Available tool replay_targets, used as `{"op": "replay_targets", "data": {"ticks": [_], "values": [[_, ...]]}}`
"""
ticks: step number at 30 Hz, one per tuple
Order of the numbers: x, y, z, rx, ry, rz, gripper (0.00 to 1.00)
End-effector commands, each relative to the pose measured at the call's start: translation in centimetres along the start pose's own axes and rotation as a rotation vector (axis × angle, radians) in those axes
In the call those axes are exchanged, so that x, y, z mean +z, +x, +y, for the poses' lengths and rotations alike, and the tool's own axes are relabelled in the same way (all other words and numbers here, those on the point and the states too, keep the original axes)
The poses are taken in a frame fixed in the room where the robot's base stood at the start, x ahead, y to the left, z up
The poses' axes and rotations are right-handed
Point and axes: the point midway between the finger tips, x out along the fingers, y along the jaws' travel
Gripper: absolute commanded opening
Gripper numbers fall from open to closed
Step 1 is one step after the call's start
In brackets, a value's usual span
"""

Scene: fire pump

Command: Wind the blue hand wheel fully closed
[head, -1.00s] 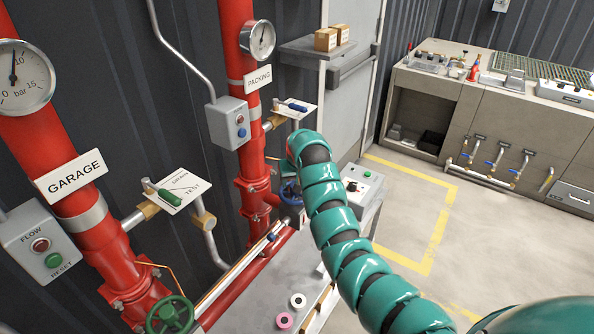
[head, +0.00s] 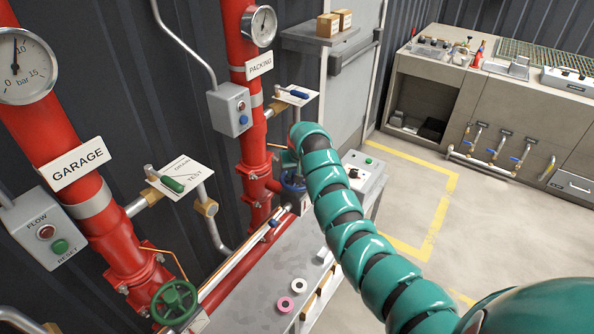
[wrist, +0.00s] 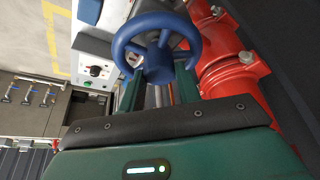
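The blue hand wheel (wrist: 157,35) fills the upper middle of the wrist view, close in front of my gripper. In the head view the blue hand wheel (head: 290,186) is low on the right red pipe, partly hidden behind my teal arm. In the wrist view my gripper (wrist: 159,80) has its two teal fingers apart, with the near part of the wheel between or just beyond their tips. I cannot tell whether the fingers touch the wheel. In the head view the fingers are hidden by the arm.
A green hand wheel (head: 174,302) sits on the left red pipe marked GARAGE. A grey bench (head: 252,290) holds a white ring and a pink ring (head: 285,304). A grey control box (head: 362,172) stands right of the wheel. Open floor (head: 400,205) lies to the right.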

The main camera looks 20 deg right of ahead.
Motion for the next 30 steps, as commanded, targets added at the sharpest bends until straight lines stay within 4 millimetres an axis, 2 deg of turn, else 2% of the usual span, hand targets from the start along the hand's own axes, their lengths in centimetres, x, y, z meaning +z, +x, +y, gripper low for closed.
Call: {"op": "replay_targets", "data": {"ticks": [1,3,4,8,30], "values": [[0.0,-0.01,0.03,0.001,0.0,0.0,0.23],[-0.01,-0.01,0.04,0.001,0.0,0.0,0.1],[-0.01,-0.01,0.04,0.001,0.0,0.0,0.06],[0.06,0.21,-0.09,0.013,0.028,0.0,0.06],[-0.04,0.39,-0.35,0.217,0.518,0.002,0.06]]}}
